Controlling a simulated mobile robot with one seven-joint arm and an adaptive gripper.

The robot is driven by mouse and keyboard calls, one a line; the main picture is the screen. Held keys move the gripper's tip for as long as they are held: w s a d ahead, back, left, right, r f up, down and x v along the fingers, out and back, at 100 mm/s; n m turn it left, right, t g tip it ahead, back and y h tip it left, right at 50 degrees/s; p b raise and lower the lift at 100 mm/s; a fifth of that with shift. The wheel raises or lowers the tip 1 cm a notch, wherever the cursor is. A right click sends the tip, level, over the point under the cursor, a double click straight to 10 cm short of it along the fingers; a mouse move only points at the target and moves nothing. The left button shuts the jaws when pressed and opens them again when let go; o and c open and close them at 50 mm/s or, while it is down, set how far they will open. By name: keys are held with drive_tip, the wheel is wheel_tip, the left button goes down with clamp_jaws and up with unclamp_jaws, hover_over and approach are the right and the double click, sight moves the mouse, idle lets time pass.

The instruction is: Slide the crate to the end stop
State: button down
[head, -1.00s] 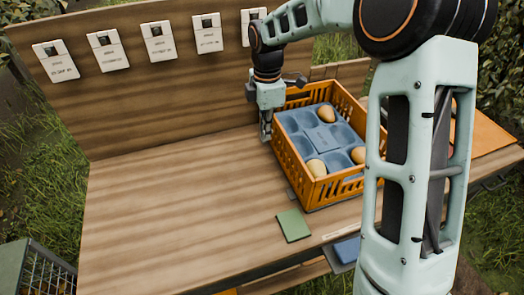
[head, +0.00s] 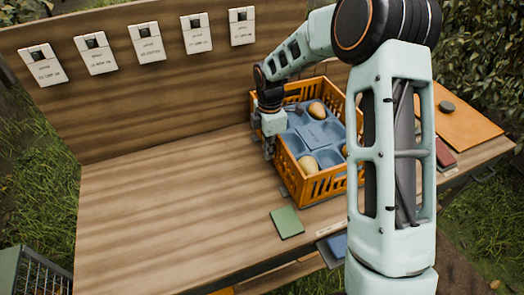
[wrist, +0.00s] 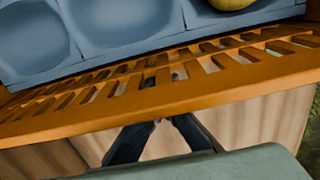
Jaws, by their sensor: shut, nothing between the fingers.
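The orange slatted crate (head: 290,178) stands on the wooden table, right of the table's middle. It holds a blue moulded tray (head: 312,137) with a few pale yellow pears, one (head: 308,164) near the front and one (head: 316,109) near the back. My gripper (head: 269,152) is shut and empty, pointing down at the crate's left long side. In the wrist view, its dark fingers (wrist: 165,122) meet just outside the crate's rim (wrist: 110,115); I cannot tell whether they touch the wall. My arm hides the crate's right part. I cannot pick out an end stop.
A green square (head: 287,222) lies on the table in front of the crate. The table (head: 170,210) left of the crate is clear. A backboard with several white labelled cards (head: 146,44) stands behind. At the right are an orange board (head: 460,118) and a dark red block (head: 444,153).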

sight(312, 140)
drive_tip(key=shift+d, duration=0.1)
drive_tip(key=w+d, duration=0.2)
drive_tip(key=d, duration=0.2)
drive_tip(key=w+d+p, duration=0.1)
drive_tip(key=w+d, duration=0.1)
drive_tip(key=d, duration=0.3)
drive_tip(key=w+d+p, duration=0.1)
drive_tip(key=w+d, duration=0.1)
drive_tip(key=d, duration=0.3)
drive_tip(key=a, duration=0.1)
drive_tip(key=s+a, duration=0.1)
drive_tip(key=a, duration=0.1)
drive_tip(key=shift+s+a, duration=0.15)
drive_tip(key=shift+a, duration=0.1)
wheel_tip(312, 140, up, 10)
drive_tip(key=shift+a, duration=0.15)
